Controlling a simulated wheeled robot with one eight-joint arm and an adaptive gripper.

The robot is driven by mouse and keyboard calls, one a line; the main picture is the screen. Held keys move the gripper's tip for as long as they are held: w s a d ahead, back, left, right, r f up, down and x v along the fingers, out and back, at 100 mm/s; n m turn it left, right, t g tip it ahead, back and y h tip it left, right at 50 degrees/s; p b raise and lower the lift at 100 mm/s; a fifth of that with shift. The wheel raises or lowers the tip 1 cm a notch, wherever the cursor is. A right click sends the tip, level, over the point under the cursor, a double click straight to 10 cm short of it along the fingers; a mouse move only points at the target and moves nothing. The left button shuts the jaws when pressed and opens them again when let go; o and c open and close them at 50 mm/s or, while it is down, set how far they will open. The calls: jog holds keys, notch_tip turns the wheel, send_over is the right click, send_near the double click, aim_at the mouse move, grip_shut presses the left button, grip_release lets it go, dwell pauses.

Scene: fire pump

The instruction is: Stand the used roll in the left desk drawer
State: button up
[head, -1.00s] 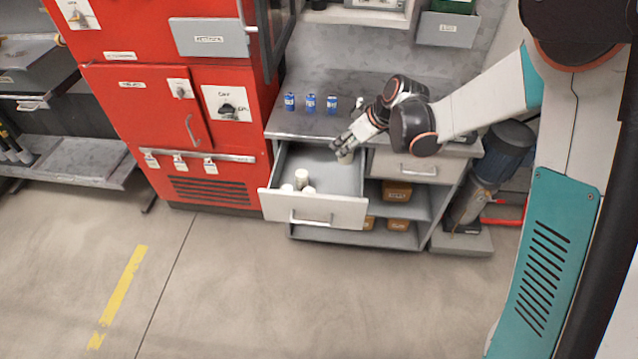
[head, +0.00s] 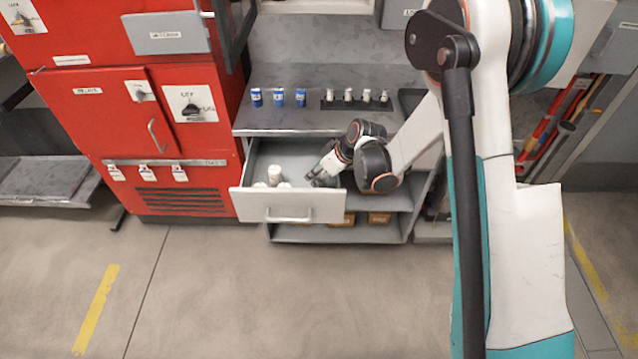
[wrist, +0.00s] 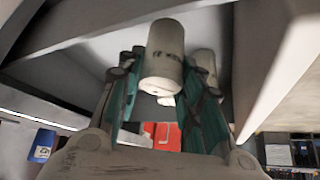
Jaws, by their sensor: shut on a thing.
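The left desk drawer (head: 245,204) is pulled open. My gripper (head: 318,180) is low inside its right part, with the fingertips behind the drawer front. In the wrist view my gripper (wrist: 167,85) has its green fingers shut on a cream roll (wrist: 163,58) with dark lettering. In the head view the held roll is mostly hidden by the gripper and drawer; I cannot tell whether it touches the drawer floor. Other cream rolls, including one standing roll (head: 275,174), are at the drawer's left. Another cream roll (wrist: 207,62) shows behind the held one in the wrist view.
Three blue rolls (head: 278,97) stand on the desk top (head: 320,121) above the drawer, beside a dark rack (head: 357,104) with several small pale items. A red cabinet (head: 100,110) stands at the left. The floor in front is clear.

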jog(key=shift+f+b, duration=0.6)
jog(key=shift+f, duration=1.25)
jog(key=o, duration=0.8)
jog(key=shift+f, duration=0.1)
